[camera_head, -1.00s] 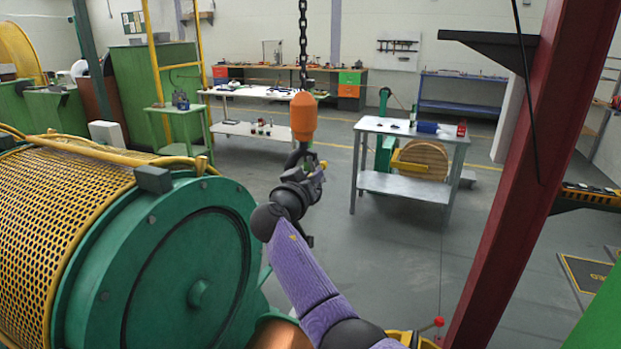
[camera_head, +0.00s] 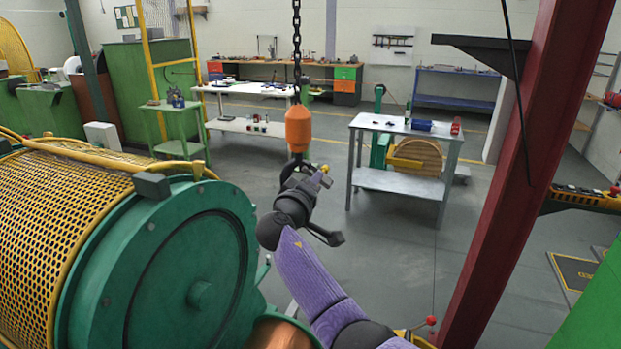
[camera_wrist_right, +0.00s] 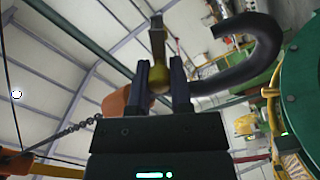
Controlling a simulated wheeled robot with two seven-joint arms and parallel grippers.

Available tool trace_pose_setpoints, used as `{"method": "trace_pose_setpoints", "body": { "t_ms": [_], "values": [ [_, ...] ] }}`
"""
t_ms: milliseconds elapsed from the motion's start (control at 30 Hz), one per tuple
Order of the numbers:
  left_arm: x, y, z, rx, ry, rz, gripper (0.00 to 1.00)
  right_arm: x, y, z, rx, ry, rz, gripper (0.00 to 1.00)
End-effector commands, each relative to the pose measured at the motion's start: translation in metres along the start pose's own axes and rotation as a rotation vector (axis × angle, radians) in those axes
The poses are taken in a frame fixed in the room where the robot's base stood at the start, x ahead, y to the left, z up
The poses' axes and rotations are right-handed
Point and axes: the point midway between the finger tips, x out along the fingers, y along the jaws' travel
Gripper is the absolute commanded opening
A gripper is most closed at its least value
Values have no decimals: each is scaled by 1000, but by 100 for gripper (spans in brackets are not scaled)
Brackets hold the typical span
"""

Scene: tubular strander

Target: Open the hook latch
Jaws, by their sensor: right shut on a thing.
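The crane hook's orange block (camera_head: 298,130) hangs on a chain in the middle of the head view. Below it the dark hook is mostly covered by my right gripper (camera_head: 320,177). In the wrist view the dark curved hook (camera_wrist_right: 262,45) bends up at the right of the fingers, and the orange block (camera_wrist_right: 116,104) is at the left. My right gripper (camera_wrist_right: 160,85) is shut on the latch (camera_wrist_right: 157,42), at its rounded yellowish part. The latch's flat strip points up, with a visible gap to the hook's tip. Its hinge is hidden. My left gripper is out of view.
A green drum machine with a yellow mesh guard (camera_head: 60,215) fills the left. A dark red pillar (camera_head: 530,170) stands at the right. A grey metal table (camera_head: 400,185) is behind the hook. The floor between is open.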

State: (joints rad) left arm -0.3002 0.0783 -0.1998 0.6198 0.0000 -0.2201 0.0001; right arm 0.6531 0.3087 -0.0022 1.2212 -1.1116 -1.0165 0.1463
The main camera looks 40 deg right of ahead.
Motion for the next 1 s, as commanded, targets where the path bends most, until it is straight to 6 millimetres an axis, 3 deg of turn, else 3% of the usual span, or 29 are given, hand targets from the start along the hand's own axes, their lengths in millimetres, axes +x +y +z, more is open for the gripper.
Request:
{"method": "trace_pose_setpoints", "body": {
  "t_ms": [500,1000],
  "values": [
    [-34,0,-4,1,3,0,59,0,14,-3,-386,0,0,0],
    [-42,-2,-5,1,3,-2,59,0,16,-4,-504,0,0,0]
  ]
}}
